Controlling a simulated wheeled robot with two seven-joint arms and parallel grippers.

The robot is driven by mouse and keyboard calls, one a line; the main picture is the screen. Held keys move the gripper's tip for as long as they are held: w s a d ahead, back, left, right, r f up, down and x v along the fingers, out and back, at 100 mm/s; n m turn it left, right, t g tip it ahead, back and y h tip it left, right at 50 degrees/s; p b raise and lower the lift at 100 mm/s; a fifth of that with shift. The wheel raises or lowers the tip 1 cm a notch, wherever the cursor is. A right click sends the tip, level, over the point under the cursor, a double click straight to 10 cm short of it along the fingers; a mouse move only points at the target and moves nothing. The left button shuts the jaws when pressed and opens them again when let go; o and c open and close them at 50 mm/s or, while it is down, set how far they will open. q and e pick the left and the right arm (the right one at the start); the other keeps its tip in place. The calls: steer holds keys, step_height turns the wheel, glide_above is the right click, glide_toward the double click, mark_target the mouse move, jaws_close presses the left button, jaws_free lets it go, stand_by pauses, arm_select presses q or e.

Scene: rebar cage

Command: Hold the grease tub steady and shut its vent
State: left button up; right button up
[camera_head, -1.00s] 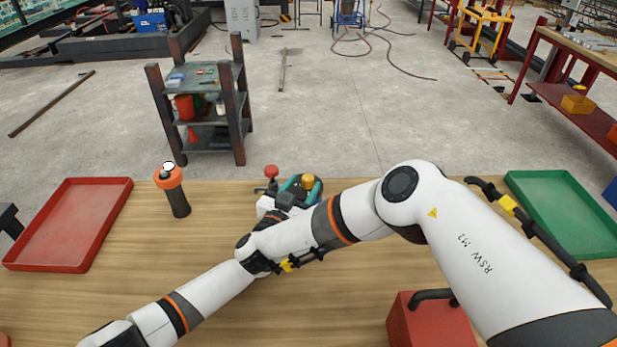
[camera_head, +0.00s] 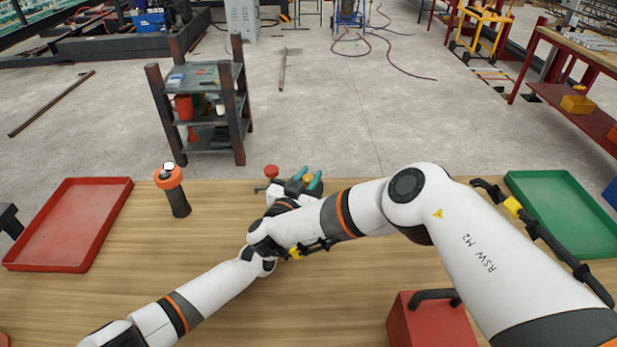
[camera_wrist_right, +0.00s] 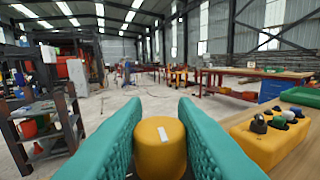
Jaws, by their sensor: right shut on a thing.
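A yellow cylinder (camera_wrist_right: 160,148), which looks like the grease tub, stands between the teal fingers of my right gripper (camera_wrist_right: 158,140) in the right wrist view. A small pale strip, perhaps the vent, lies on its top; I cannot tell its setting. In the head view, my right gripper (camera_head: 308,184) is shut on the tub (camera_head: 309,178) near the table's far edge. Most of the tub is hidden by the gripper. My left arm comes in from the lower left, and its gripper is hidden around my right wrist.
A red-topped item (camera_head: 271,171) stands just left of the gripper. A black-and-orange item (camera_head: 175,190), red tray (camera_head: 122,190), green tray (camera_head: 520,185) and red box (camera_head: 430,325) are on the table. A yellow box with several knobs (camera_wrist_right: 262,148) shows in the right wrist view.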

steer(key=shift+n+t+y, duration=0.6)
steer(key=shift+n+y, duration=0.8)
steer(key=shift+y, duration=0.7)
steer(key=o, duration=1)
steer(key=s, duration=0.4)
steer(key=s+a, duration=0.1)
steer(key=s, duration=0.3)
steer(key=s+a, duration=0.1)
steer(key=s, duration=0.2)
steer(key=shift+s+a, duration=0.1)
steer(key=shift+s, duration=0.3)
arm_select(q)
steer(key=o, duration=1.6)
steer(key=shift+c, duration=0.2)
